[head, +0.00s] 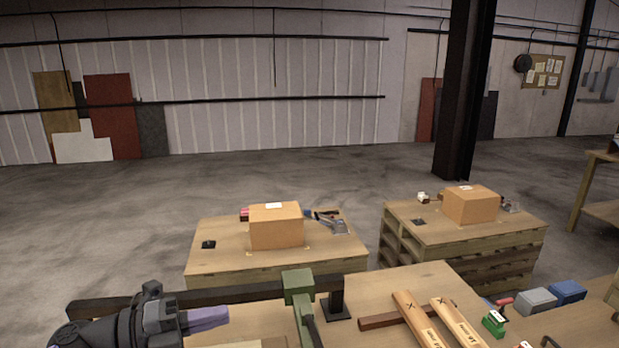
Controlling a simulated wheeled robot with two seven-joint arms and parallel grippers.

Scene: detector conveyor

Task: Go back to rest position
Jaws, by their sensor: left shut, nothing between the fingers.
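My left gripper (222,315) shows at the bottom left, with dark grey arm parts behind it. Its purplish fingers are together and point right, with nothing held between them. They are in front of a dark horizontal bar (235,295) and left of a green upright block (298,287) on that bar. My right gripper is not in view.
A near wooden table (400,280) carries two marked wooden pieces (420,318). A cardboard box (276,228) stands on a wooden surface; another box (470,206) stands on a pallet stack (463,262). Grey and blue boxes (567,291) sit at right. Open floor lies beyond.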

